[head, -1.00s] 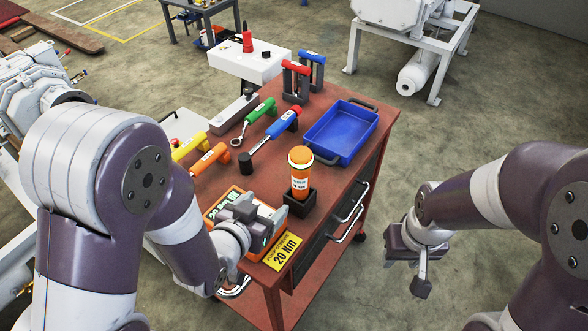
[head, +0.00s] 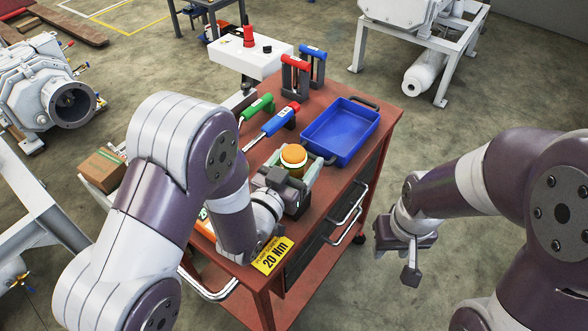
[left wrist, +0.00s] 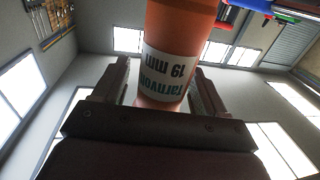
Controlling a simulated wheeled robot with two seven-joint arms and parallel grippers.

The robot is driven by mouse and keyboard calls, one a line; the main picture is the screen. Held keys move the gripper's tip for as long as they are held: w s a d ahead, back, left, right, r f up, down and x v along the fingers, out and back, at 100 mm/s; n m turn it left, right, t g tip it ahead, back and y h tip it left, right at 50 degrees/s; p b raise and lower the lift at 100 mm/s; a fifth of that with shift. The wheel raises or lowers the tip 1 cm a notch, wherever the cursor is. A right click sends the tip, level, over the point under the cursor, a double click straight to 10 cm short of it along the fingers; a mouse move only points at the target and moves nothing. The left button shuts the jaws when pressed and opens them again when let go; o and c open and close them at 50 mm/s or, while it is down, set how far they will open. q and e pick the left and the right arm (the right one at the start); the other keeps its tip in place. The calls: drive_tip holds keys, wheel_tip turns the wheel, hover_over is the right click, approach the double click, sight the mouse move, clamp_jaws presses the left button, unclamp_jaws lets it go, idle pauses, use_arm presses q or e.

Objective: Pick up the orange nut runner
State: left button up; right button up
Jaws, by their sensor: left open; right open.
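The orange nut runner (head: 293,157) stands upright on the red cart, with its round orange-yellow top showing. My left gripper (head: 291,172) is at it with its fingers open, one on each side. In the left wrist view the orange body (left wrist: 180,20) with a white "19 MM" label (left wrist: 165,70) rises between the two open fingers (left wrist: 158,88). I cannot tell whether either finger touches it. The lower part and holder are hidden by my gripper in the head view. My right gripper (head: 408,262) is open and empty, right of the cart.
A blue tray (head: 342,130) lies just behind the nut runner. Green (head: 257,107) and blue (head: 278,121) handled tools lie to the left. Red and blue upright tools (head: 312,66) stand at the back. A yellow "20 Nm" sign (head: 272,256) is at the front.

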use_arm(q)
drive_tip(key=shift+w+d, duration=0.1)
drive_tip(key=shift+w, duration=0.1)
drive_tip(key=shift+s, duration=0.1)
drive_tip(key=shift+c, duration=0.7)
clamp_jaws()
wheel_tip(320, 180, up, 10)
drive_tip(key=shift+f+p, duration=0.25)
drive_tip(key=shift+p, duration=0.35)
drive_tip(key=shift+r, duration=0.35)
